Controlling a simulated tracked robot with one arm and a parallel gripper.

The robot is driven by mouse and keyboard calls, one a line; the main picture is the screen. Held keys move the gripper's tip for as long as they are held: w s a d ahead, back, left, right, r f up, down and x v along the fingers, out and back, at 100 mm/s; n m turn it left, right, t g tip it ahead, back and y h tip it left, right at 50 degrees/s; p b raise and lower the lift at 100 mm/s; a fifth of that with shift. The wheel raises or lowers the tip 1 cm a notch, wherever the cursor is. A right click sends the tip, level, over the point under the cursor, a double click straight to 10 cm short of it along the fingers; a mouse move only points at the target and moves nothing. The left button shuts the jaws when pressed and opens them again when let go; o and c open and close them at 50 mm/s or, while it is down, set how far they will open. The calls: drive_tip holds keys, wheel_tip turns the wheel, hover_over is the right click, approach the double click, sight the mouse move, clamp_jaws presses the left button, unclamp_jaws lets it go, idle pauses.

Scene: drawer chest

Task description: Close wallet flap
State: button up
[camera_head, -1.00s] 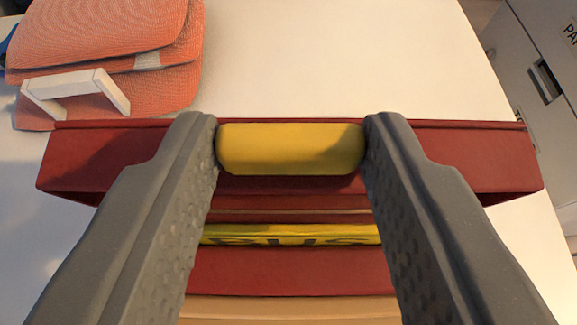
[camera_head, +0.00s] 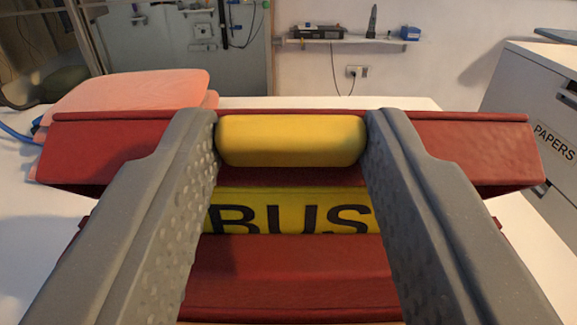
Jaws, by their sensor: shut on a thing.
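The wallet is dark red, and its flap (camera_head: 455,150) spans the picture across the middle. A yellow block-like handle (camera_head: 290,140) sits on the flap. My gripper (camera_head: 291,140) is shut on this handle, one grey finger at each end. Below the flap, a yellow strip with the letters BUS (camera_head: 290,213) shows between my fingers. Under it lies a red part of the wallet body (camera_head: 290,270). My fingers hide the sides of the body.
An orange-pink textured item (camera_head: 135,92) lies behind the flap at the left on the white table (camera_head: 400,103). A grey-white cabinet marked PAPERS (camera_head: 530,110) stands at the right. A wall shelf (camera_head: 345,41) with small items is at the back.

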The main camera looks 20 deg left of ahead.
drive_tip(key=shift+s+b, duration=0.1)
drive_tip(key=shift+b, duration=0.4)
drive_tip(key=o, duration=1)
drive_tip(key=shift+f, duration=0.1)
drive_tip(key=shift+s+a+r+b, duration=0.25)
drive_tip(key=shift+s+r, duration=0.6)
drive_tip(key=shift+s, duration=1.8)
drive_tip(key=shift+s+a+r+b, duration=0.1)
drive_tip(key=shift+s+r+b, duration=0.5)
drive_tip(key=shift+s, duration=2.05)
drive_tip(key=shift+s+a+r+b, duration=0.15)
drive_tip(key=shift+s+r, duration=0.9)
drive_tip(key=shift+s, duration=1.6)
